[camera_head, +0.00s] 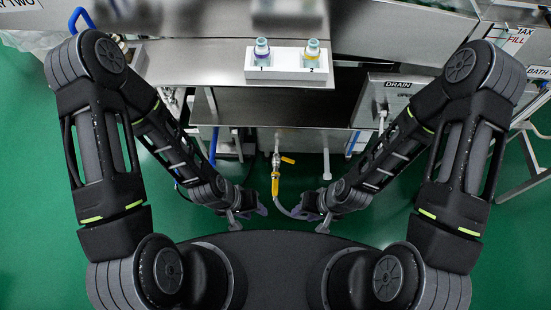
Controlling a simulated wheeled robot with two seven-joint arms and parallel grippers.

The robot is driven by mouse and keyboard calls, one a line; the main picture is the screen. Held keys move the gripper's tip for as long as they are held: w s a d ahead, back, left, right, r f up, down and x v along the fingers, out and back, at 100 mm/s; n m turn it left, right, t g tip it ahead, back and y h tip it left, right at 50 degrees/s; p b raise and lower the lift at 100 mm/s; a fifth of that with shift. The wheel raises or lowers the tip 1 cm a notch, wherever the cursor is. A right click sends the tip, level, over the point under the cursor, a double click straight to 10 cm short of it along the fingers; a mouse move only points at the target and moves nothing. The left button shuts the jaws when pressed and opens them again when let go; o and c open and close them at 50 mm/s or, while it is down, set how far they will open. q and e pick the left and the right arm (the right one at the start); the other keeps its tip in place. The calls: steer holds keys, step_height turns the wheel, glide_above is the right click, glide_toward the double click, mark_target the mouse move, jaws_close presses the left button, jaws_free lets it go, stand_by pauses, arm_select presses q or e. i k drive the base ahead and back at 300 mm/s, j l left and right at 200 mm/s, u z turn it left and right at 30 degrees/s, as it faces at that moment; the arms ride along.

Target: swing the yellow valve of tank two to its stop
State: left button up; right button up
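A yellow valve (275,184) hangs on a thin vertical pipe below the steel bench, near the middle of the view. A small yellow-orange lever (288,160) sticks out to the right at its upper part, and a grey hose curves from its lower end. No tank number is readable on it. My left gripper (250,211) is low and to the left of the valve, apart from it. My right gripper (308,214) is low and to the right, near the hose; contact is unclear. Both grippers are small and dark, and their finger opening cannot be made out.
A white holder (287,70) on the steel bench carries two bottles marked 1 (262,52) and 2 (312,50). A panel marked DRAIN (397,85) is at the right. Steel legs and blue pipes stand under the bench. The green floor (300,180) around the valve looks clear.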

mark_target(277, 156)
steer(key=k+z, duration=0.1)
steer(key=z, duration=0.3)
steer(key=k+l+z, duration=0.1)
steer(key=z, duration=0.35)
steer(key=l+z, duration=0.2)
steer(key=z, duration=0.2)
